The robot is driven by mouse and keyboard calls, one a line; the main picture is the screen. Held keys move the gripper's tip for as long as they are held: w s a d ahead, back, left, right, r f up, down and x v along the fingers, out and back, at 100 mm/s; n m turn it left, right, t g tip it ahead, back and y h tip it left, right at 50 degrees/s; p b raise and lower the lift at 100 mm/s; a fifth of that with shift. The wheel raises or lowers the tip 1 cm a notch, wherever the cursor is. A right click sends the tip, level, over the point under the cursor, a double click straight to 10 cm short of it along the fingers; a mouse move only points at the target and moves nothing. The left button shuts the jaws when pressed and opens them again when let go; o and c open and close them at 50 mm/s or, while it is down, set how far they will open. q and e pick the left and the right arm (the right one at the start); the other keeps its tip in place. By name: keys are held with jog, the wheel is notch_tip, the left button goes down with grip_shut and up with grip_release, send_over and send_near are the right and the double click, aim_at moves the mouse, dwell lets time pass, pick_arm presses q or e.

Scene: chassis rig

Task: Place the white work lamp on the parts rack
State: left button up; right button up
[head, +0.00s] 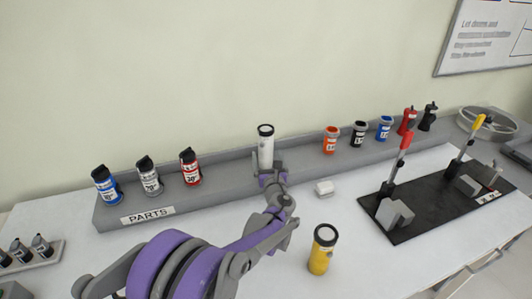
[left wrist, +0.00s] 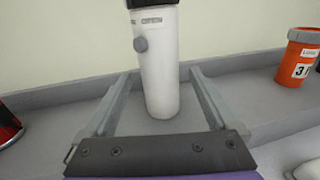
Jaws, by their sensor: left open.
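The white work lamp (head: 265,146), a white cylinder with black end rings, stands upright on the grey parts rack (head: 228,172), right of the PARTS label. It also shows in the left wrist view (left wrist: 160,65), where its base appears to rest on the rack's surface. My left gripper (head: 267,168) is open, with one finger on each side of the lamp's lower body. In the left wrist view, gaps show between the fingers and the lamp. In the head view, the gripper hides the lamp's base. My right gripper is not in view.
Blue, grey and red cans (head: 148,175) stand on the rack's left part. Orange, black and blue jars (head: 359,133) stand to the right. A yellow work lamp (head: 321,250) stands on the table in front. A black board (head: 440,202) with upright tools lies at right.

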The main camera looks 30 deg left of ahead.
pick_arm(q)
jog(key=v, duration=0.8)
jog(key=shift+s+d, duration=0.2)
jog(key=shift+s, duration=0.05)
jog(key=shift+s, duration=0.1)
jog(key=s+d+n+g+h+p, duration=0.1)
jog(key=s+n+g, duration=0.1)
jog(key=s+n, duration=0.4)
jog(key=s+d+f+n+g+h+p, duration=0.1)
jog(key=s+n+g+h+p, duration=0.1)
jog(key=s+n, duration=0.5)
jog(key=s+d+f+n+g+h+p, duration=0.1)
jog(key=s+d+n+g+h, duration=0.1)
jog(key=s+n, duration=0.5)
jog(key=shift+f+g+p, duration=0.25)
jog(key=shift+g+p, duration=0.15)
jog(key=shift+g, duration=0.3)
jog(key=s+d+n+h, duration=0.1)
jog(key=s+d+n, duration=0.1)
jog(key=d, duration=0.1)
jog(key=s+d+f+n+h+p, duration=0.1)
jog(key=s+d+n+h, duration=0.1)
jog(key=s+n, duration=0.1)
jog(key=s+d+f+n+g+h+p, duration=0.1)
jog(key=s+d+n+h, duration=0.1)
jog(key=s+d, duration=0.1)
jog(key=shift+s+d+n, duration=0.2)
jog(key=shift+d+n, duration=0.1)
